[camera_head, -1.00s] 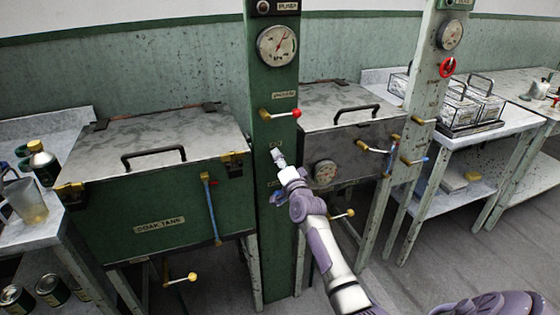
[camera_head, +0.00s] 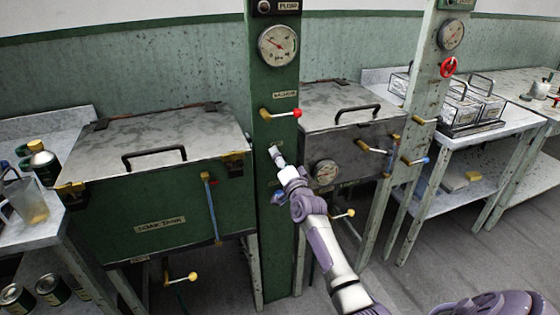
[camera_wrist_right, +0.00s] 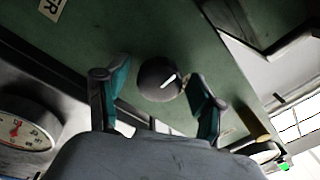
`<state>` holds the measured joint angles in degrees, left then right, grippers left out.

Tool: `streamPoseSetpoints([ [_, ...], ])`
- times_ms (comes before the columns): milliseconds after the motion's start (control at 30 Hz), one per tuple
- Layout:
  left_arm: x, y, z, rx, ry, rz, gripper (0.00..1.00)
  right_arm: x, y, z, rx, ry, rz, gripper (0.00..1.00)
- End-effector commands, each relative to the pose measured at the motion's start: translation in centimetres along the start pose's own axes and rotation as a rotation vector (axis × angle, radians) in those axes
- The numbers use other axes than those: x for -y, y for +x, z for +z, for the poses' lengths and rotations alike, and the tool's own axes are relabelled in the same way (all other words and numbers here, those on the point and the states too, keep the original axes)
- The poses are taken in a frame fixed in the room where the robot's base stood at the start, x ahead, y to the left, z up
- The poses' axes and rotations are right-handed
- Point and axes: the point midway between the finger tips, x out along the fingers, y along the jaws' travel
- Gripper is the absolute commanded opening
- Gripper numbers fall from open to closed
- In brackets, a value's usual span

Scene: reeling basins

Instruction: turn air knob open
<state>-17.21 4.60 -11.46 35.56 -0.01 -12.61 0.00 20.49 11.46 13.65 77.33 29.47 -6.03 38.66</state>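The knob (camera_wrist_right: 160,79) is round and black with a white pointer line, on a green panel face in the right wrist view. My right gripper (camera_wrist_right: 148,85) is open, with one finger on each side of the knob. The knob is closer to the right-hand finger; whether they touch I cannot tell. In the head view my right gripper (camera_head: 277,155) is at the front of the green post (camera_head: 275,200), below a red-tipped lever (camera_head: 282,114). The knob is not discernible there behind the gripper. My left gripper is not in view.
A round gauge (camera_head: 278,45) is high on the post. A green soak tank (camera_head: 160,215) stands left of it and a grey lidded basin (camera_head: 345,118) right. A small gauge (camera_head: 325,172) on the basin is close to my right wrist. Levers (camera_head: 375,147) project nearby.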

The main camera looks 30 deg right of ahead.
Motion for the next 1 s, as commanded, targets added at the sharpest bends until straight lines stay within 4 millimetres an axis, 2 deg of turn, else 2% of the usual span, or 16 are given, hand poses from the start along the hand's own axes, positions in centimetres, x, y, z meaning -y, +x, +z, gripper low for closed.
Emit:
streamPoseSetpoints([
  [267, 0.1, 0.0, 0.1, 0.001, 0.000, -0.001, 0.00, -0.1, -0.7, 0.1, 0.001, 0.002, 0.001, 0.68],
  [367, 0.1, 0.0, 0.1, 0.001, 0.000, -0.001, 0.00, -0.2, -2.0, 0.2, 0.002, 0.002, 0.002, 0.68],
  [700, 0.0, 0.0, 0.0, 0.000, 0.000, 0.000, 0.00, -0.1, -9.1, 0.1, 0.001, 0.001, 0.002, 0.68],
  [833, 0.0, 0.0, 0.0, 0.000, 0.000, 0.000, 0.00, -0.1, -10.9, 0.1, 0.002, 0.000, 0.002, 0.68],
  [1000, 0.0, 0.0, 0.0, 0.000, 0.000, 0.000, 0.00, 0.0, -11.9, 0.1, 0.001, 0.001, 0.001, 0.68],
])
